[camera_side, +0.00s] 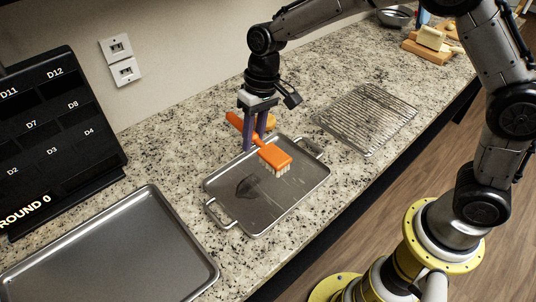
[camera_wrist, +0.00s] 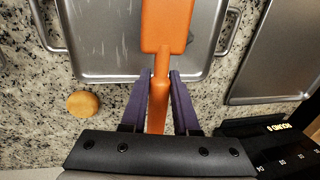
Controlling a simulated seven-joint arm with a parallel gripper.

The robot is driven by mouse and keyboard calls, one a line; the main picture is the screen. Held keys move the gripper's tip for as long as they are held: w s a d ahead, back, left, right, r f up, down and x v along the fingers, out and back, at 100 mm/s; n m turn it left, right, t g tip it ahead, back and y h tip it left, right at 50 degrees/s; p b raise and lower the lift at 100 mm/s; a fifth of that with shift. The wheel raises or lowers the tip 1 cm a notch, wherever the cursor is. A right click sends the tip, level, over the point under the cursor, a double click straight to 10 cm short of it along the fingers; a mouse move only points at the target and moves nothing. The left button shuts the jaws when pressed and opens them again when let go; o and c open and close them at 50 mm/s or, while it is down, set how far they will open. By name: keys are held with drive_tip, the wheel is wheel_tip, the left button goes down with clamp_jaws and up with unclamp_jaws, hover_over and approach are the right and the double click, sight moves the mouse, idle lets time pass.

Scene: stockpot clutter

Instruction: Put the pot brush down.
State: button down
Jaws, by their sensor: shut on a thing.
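The pot brush (camera_side: 273,155) has an orange head and handle with pale bristles pointing down. My gripper (camera_side: 255,140) is shut on its handle. It holds the brush above the handled metal tray (camera_side: 289,210), near the tray's back edge; a dark shadow falls on the tray floor. In the wrist view my gripper's purple fingers (camera_wrist: 160,80) close on both sides of the orange handle, and the brush (camera_wrist: 166,25) reaches out over the tray (camera_wrist: 110,78). The bristles are hidden in that view.
A round orange-tan item (camera_wrist: 83,103) lies on the counter behind the tray. A baking sheet (camera_side: 120,250) lies to the left and a wire rack (camera_side: 368,115) to the right. A black label board (camera_side: 60,140) stands at the far left. Speckled counter between them is bare.

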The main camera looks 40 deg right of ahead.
drive_tip(key=shift+d+m, duration=0.15)
drive_tip(key=shift+m, duration=0.85)
drive_tip(key=s+d+r+m+t+h, duration=0.15)
drive_tip(key=d+m, duration=0.65)
drive_tip(key=d, duration=1.1)
drive_tip(key=d+r+m+t+h, duration=0.1)
drive_tip(key=d+r+m, duration=0.2)
drive_tip(key=d+m, duration=1)
drive_tip(key=n, duration=0.5)
hover_over(332, 85)
drive_tip(key=s, duration=0.1)
drive_tip(key=f, duration=0.9)
drive_tip(key=shift+s+a, duration=0.1)
drive_tip(key=shift+a, duration=0.15)
drive_tip(key=shift+x, duration=1.8)
drive_tip(key=shift+s+f, duration=0.15)
drive_tip(key=shift+s, duration=0.05)
